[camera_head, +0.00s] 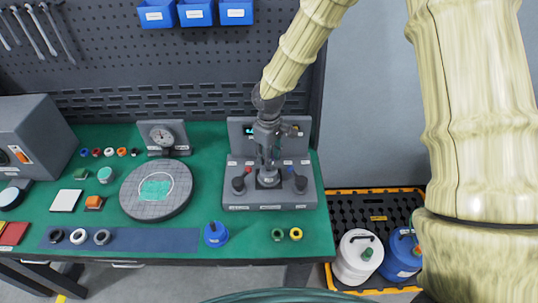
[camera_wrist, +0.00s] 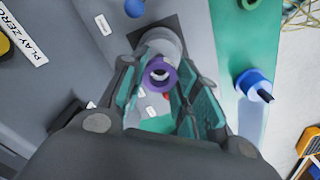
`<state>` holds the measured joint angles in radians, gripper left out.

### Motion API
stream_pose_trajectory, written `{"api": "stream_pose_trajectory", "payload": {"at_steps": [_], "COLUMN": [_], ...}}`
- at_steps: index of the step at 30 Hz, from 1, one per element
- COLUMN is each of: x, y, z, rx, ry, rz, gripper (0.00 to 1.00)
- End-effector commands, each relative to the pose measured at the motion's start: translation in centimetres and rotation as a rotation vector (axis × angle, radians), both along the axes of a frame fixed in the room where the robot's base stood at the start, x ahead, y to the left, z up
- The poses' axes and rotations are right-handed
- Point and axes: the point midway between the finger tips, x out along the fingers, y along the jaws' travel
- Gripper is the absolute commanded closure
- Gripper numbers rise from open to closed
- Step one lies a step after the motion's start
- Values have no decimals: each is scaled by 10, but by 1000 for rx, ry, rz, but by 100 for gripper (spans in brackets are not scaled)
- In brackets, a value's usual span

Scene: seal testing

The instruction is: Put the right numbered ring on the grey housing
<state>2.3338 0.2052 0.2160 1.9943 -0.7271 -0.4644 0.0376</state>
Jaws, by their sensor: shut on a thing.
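My gripper (camera_wrist: 157,82) is shut on a purple ring (camera_wrist: 170,77), whose hole shows between the fingertips in the wrist view. The grey housing (camera_wrist: 166,39) is a round, light grey piece on a dark square plate, just beyond the ring. The ring overlaps its edge in this view; I cannot tell whether they touch. In the head view my gripper (camera_head: 267,160) points down over the middle of the grey test stand (camera_head: 240,197). The ring and most of the housing are hidden there by the gripper. No ring number is readable.
On the stand are dark knobs (camera_head: 238,184) on both sides. More rings (camera_head: 79,237) lie on a blue strip. A dial gauge (camera_head: 162,137) stands left.

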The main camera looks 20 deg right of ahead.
Motion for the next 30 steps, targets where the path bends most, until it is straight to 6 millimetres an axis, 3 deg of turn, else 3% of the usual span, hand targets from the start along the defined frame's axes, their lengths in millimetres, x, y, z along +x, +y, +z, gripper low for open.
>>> {"api": "stream_pose_trajectory", "payload": {"at_steps": [15,16,20,30], "x": [0,0,0,0], "y": [0,0,0,0], "z": [-10,-9,-9,-8], "rx": [-1,0,0,0], "ry": [1,0,0,0], "rz": [0,0,0,0], "gripper": [80,66,44,44]}}
